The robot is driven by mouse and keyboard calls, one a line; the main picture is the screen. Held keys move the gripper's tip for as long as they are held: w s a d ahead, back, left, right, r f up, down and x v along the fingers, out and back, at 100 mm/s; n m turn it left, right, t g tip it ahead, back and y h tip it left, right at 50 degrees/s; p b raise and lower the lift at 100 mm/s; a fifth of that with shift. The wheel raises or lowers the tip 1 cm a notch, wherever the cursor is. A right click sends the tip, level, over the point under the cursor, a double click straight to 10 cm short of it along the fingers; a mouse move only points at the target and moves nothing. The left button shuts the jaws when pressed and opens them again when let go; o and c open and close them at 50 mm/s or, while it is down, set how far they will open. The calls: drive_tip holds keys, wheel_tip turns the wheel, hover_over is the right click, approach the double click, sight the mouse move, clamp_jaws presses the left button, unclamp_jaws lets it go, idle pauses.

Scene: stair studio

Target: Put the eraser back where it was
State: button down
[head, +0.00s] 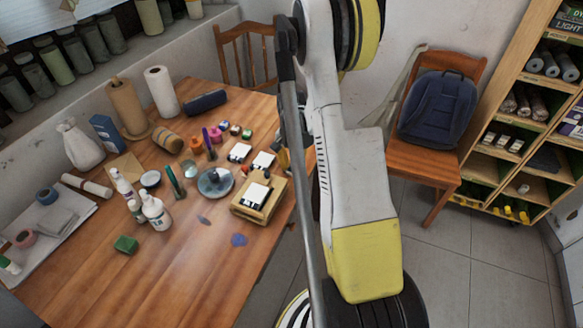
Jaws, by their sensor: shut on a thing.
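I cannot pick out the eraser with certainty. A small green block (126,244) lies alone on the near left part of the wooden table (165,285); I cannot tell whether it is an eraser or a sponge. Small coloured pieces (235,129) stand in a row toward the back of the table, too small to name. My gripper does not show; my arm crosses the middle of the view and hides the table's right edge.
A wooden box (264,212) with a black-and-white piece on top stands near the table's right edge. Bottles (156,212), a round grey dish (215,181) and paper rolls (161,90) crowd the table. The front is mostly clear. A chair holds a blue backpack (437,108).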

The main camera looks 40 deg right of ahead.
sight(292, 167)
drive_tip(key=c, duration=1.4)
unclamp_jaws()
wheel_tip(292, 167, up, 12)
drive_tip(key=p, duration=0.5)
drive_tip(key=a+r+n+t, duration=0.1)
drive_tip(key=a+r+n, duration=0.2)
drive_tip(key=a+r, duration=0.55)
drive_tip(key=shift+s+a+r+n+t, duration=1.05)
drive_tip(key=shift+s+a+r+n, duration=0.8)
drive_tip(key=shift+a, duration=1.6)
drive_tip(key=shift+s+a+r+n+t, duration=1)
drive_tip(key=shift+s+a+r+n, duration=0.9)
drive_tip(key=shift+a, duration=1.6)
drive_tip(key=shift+s+a+r+n+t, duration=1.05)
drive_tip(key=shift+s+a+r+n, duration=0.8)
drive_tip(key=shift+a, duration=1.6)
